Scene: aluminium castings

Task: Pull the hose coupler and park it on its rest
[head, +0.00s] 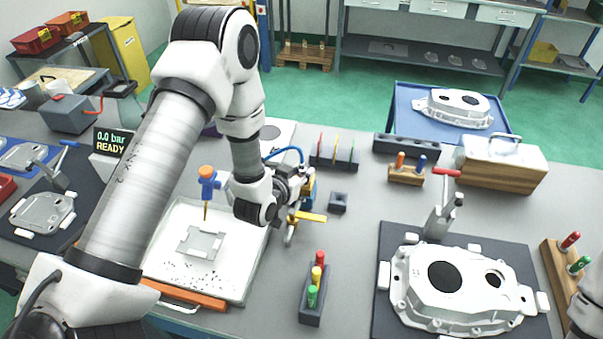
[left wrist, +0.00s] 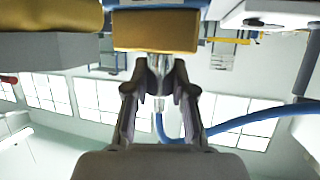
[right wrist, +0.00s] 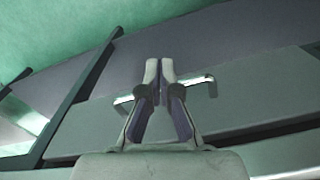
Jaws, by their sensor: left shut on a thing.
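My left gripper (left wrist: 160,78) is shut on the silver hose coupler (left wrist: 158,90), just below a brass-coloured block (left wrist: 155,32) in the left wrist view. A blue hose (left wrist: 258,117) curves off from the coupler to the right; it also shows in the head view (head: 288,151). I cannot tell whether the coupler is still seated in the block. In the head view my left gripper (head: 292,200) is mostly hidden by its wrist. A small dark block with a recess (head: 338,202), possibly the rest, stands to its right. My right gripper (right wrist: 160,68) is shut and empty.
A display (head: 112,143) reads 0.0 bar READY. A holder with red, yellow and green handles (head: 311,306) stands in front. A casting (head: 455,288) lies on a dark mat at right. A white tray (head: 160,280) is at left, below an orange-blue tool (head: 207,182).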

